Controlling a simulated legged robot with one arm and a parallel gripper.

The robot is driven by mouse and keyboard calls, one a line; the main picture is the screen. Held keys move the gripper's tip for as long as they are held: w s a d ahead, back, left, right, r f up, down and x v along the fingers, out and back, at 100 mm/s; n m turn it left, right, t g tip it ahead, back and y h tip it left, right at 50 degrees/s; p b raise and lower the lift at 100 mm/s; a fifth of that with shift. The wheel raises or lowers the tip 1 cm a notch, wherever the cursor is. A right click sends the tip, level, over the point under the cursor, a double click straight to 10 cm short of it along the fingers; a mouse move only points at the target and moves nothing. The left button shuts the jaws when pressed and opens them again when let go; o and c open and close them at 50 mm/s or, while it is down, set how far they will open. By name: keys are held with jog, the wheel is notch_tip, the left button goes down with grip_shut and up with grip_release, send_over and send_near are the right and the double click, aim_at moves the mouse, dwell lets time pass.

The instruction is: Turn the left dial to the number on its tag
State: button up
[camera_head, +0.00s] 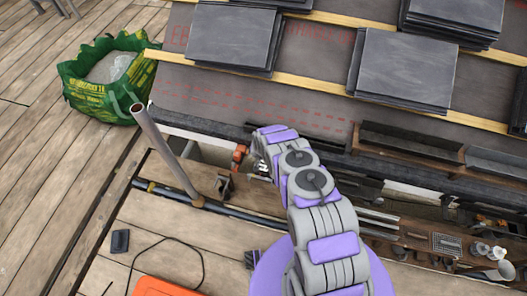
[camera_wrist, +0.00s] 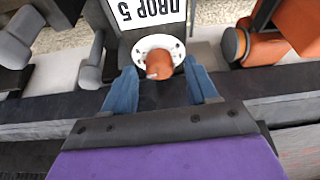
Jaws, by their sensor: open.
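A round white dial (camera_wrist: 172,42) with an orange knob (camera_wrist: 159,66) sits in the middle of the wrist view. Marks on the dial's rim are too small to read. My gripper (camera_wrist: 160,86) is open, with one blue finger on each side and just below the knob. Nothing is held, and I cannot tell whether the fingers touch the dial. In the head view my arm hides the dial, and an orange part (camera_head: 239,153) shows beside the arm's end.
Another orange part (camera_wrist: 268,48) is close to the right of the dial. In the head view a grey pipe (camera_head: 165,150) slants up left of my arm. Stacked slates (camera_head: 405,70) lie on the roof battens. A green bag (camera_head: 108,82) stands on the planks.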

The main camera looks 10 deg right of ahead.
jog(key=p+v, duration=1)
jog(key=v, duration=0.6)
jog(key=shift+r, duration=0.2)
jog(key=shift+a, duration=0.1)
dwell(0.3)
